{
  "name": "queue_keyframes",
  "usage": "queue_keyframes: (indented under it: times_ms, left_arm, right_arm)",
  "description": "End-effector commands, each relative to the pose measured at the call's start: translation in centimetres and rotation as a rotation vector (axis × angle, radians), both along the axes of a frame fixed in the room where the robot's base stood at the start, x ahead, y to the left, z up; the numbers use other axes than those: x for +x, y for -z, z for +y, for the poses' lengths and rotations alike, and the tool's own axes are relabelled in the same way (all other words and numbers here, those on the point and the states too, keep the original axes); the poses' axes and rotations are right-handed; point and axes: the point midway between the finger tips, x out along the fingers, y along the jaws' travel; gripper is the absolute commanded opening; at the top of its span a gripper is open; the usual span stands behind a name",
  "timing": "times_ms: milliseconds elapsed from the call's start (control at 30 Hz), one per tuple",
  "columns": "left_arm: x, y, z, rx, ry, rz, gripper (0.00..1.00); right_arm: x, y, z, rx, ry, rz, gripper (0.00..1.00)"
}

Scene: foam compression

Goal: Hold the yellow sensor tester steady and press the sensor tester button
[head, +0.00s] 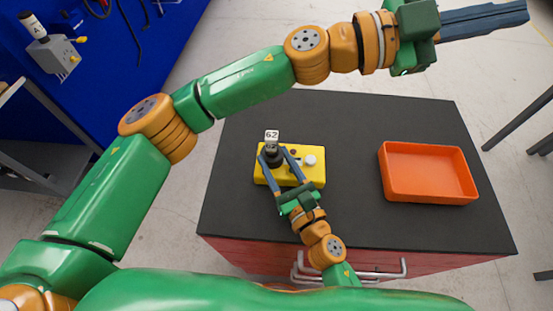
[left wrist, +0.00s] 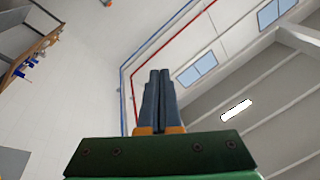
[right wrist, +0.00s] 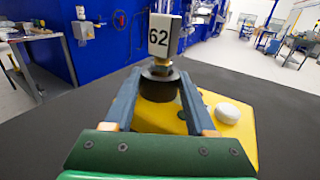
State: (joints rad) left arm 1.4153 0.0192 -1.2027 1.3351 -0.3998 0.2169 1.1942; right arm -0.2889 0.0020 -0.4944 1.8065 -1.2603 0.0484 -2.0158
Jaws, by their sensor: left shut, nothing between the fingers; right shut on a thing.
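The yellow sensor tester (head: 312,177) sits on the dark cabinet top, left of centre. A black round part (head: 272,158) with a white block marked 62 (head: 272,135) stands upright on its left side. A round white button (head: 310,160) is on its right side; it also shows in the right wrist view (right wrist: 228,113). My right gripper (head: 274,153) is shut on the black round part, one finger each side, in the right wrist view (right wrist: 160,88). My left gripper (head: 524,14) is shut and empty, high at the top right, far from the tester; its fingers point upward in the left wrist view (left wrist: 160,75).
An orange tray (head: 430,197) stands empty on the right of the cabinet top (head: 350,130). The top between tester and tray is clear. A grey box (head: 52,58) marked A is on the blue surface at the upper left.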

Motion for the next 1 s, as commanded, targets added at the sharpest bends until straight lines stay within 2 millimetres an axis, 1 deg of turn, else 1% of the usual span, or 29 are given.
queue_keyframes:
  times_ms: [33,67,100,167,200,267,300,367,400,500,600,633,767,833,1000]
  left_arm:
    - [2.2,-1.0,1.8,-0.1,-0.083,0.179,0.0]
    - [3.8,-1.2,3.0,-0.156,-0.142,0.308,0.0]
    - [5.8,-0.6,4.7,-0.21,-0.22,0.482,0.0]
    - [8.0,1.9,7.1,-0.246,-0.336,0.747,0.0]
    - [8.8,4.2,8.5,-0.241,-0.405,0.909,0.0]
    - [8.8,8.0,10.3,-0.201,-0.5,1.119,0.0]
    - [8.3,10.4,11.3,-0.156,-0.555,1.237,0.0]
    - [7.0,13.7,12.7,-0.079,-0.627,1.38,0.0]
    - [5.9,15.5,13.5,-0.024,-0.67,1.455,0.0]
    - [3.3,18.9,15.4,0.103,-0.752,1.583,0.0]
    - [1.4,20.8,16.6,0.194,-0.801,1.647,0.0]
    - [1.1,21.1,16.8,0.211,-0.811,1.657,0.0]
    - [0.4,22.3,17.3,0.247,-0.831,1.678,0.0]
    - [0.4,23.3,17.4,0.248,-0.831,1.68,0.0]
    - [0.4,26.6,17.4,0.248,-0.833,1.68,0.0]
  right_arm:
    - [0.0,0.1,0.0,-0.002,0.001,0.003,0.0]
    - [0.0,0.1,0.0,-0.002,0.001,0.003,0.0]
    - [0.0,0.1,0.0,-0.002,0.001,0.003,0.0]
    - [0.0,0.1,0.0,-0.002,0.001,0.003,0.0]
    - [0.0,0.1,0.0,-0.002,0.001,0.003,0.0]
    - [0.0,0.1,0.0,-0.002,0.001,0.003,0.0]
    - [0.0,0.1,0.0,-0.002,0.001,0.003,0.0]
    - [0.0,0.1,0.0,-0.002,0.001,0.003,0.0]
    - [0.0,0.1,0.0,-0.002,0.001,0.003,0.0]
    - [0.0,0.1,0.0,-0.002,0.001,0.003,0.0]
    - [0.0,0.1,0.0,-0.002,0.001,0.003,0.0]
    - [0.0,0.1,0.0,-0.002,0.001,0.003,0.0]
    - [0.0,0.1,0.0,-0.002,0.0,0.003,0.0]
    - [0.0,0.1,0.0,-0.002,0.0,0.003,0.0]
    - [0.0,0.1,0.0,-0.002,0.0,0.003,0.0]
